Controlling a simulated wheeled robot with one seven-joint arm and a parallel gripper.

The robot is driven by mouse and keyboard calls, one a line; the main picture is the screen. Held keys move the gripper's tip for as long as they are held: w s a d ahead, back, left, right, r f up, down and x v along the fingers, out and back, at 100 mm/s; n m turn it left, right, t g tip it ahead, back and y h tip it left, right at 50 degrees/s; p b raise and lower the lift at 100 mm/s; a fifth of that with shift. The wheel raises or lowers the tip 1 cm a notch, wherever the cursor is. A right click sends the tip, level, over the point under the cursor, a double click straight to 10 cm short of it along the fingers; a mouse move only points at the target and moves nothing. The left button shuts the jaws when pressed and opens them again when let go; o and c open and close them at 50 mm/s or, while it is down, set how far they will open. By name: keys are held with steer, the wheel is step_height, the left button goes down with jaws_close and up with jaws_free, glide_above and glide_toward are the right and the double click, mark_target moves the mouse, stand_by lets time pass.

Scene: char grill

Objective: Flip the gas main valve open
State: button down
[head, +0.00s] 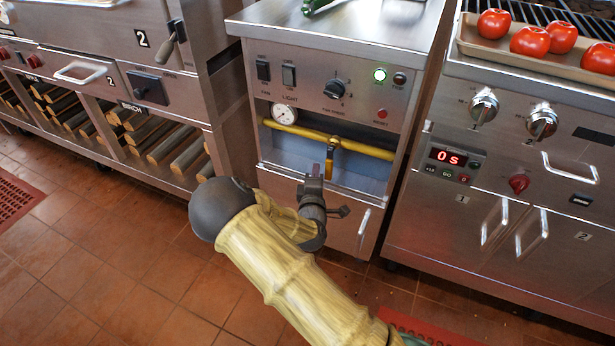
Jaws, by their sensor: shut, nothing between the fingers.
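A yellow gas pipe (370,150) runs across a recess in the middle steel cabinet, with a round pressure gauge (284,113) at its left. The main valve (334,142) sits in the middle of the pipe. Its lever appears to hang down, across the pipe's line, and is partly hidden by my gripper. My gripper (329,164) is shut and empty, with its tips at the recess, close to the valve and lever. Whether they touch the lever cannot be told.
A grill with tomatoes on a tray (470,42) stands at right. Wood racks (150,135) stand at left. The tiled floor (90,270) is clear at lower left.

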steer(key=shift+s+d, duration=0.25)
steer(key=shift+d, duration=0.35)
